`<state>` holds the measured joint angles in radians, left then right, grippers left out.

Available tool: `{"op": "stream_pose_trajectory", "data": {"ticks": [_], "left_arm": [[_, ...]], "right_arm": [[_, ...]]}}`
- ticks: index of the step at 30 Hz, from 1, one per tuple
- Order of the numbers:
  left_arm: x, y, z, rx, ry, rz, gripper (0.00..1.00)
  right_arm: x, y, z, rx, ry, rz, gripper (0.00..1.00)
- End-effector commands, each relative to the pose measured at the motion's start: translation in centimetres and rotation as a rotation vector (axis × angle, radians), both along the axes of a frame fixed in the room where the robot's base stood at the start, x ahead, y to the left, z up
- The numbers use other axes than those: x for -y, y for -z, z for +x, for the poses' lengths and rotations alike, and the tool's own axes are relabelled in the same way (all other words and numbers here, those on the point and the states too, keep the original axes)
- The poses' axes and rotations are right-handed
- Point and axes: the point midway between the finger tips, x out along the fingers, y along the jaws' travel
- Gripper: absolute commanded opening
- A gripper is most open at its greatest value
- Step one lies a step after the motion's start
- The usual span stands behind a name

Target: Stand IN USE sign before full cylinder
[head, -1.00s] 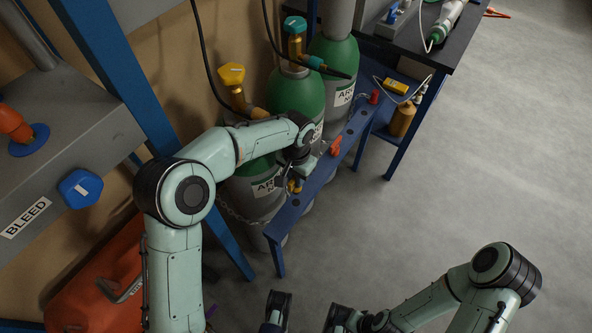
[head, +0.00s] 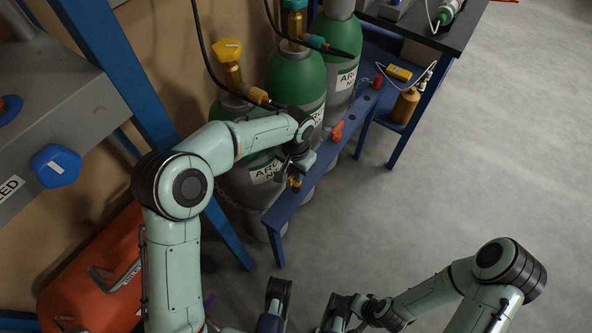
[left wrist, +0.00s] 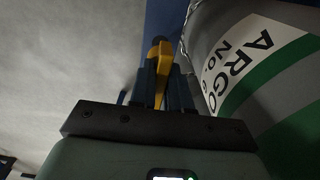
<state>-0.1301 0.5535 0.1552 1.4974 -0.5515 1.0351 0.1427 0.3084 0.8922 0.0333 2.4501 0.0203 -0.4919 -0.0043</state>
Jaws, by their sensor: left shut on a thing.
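My left gripper (head: 296,168) is at the blue rail in front of the nearest argon cylinder. In the left wrist view, its dark fingers (left wrist: 163,88) are shut on a yellow-orange thing (left wrist: 160,62); this may be the sign, but no wording shows. The near cylinder (head: 234,178) is grey and green, with a yellow-capped valve, and is partly hidden by my arm. Its label also shows in the left wrist view (left wrist: 262,55). Two more green-shouldered cylinders, a middle one (head: 296,82) and a far one (head: 334,47), stand behind it. I cannot tell which is full. My right gripper (head: 336,312) is low in the picture, its jaws unclear.
The blue rail (head: 325,160) runs before the cylinders and carries a red-orange piece (head: 337,131). A dark-topped table (head: 450,40) stands beyond, with a brass bottle (head: 405,106) and yellow box (head: 398,73) on a lower blue shelf. The grey floor at right is clear.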

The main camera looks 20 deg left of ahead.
Motion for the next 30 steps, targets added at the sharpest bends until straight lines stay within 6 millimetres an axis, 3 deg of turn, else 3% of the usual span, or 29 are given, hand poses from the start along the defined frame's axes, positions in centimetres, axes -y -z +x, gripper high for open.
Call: {"op": "stream_pose_trajectory", "data": {"ticks": [16, 30], "left_arm": [[0.0, 0.4, 0.0, 0.000, 0.000, 0.000, 0.00], [0.0, 2.0, 0.0, 0.000, 0.000, 0.000, 0.00]], "right_arm": [[0.0, 0.0, 0.0, -0.001, 0.000, 0.000, 0.65], [0.0, 1.0, -0.1, -0.004, 0.000, 0.001, 0.65]]}}
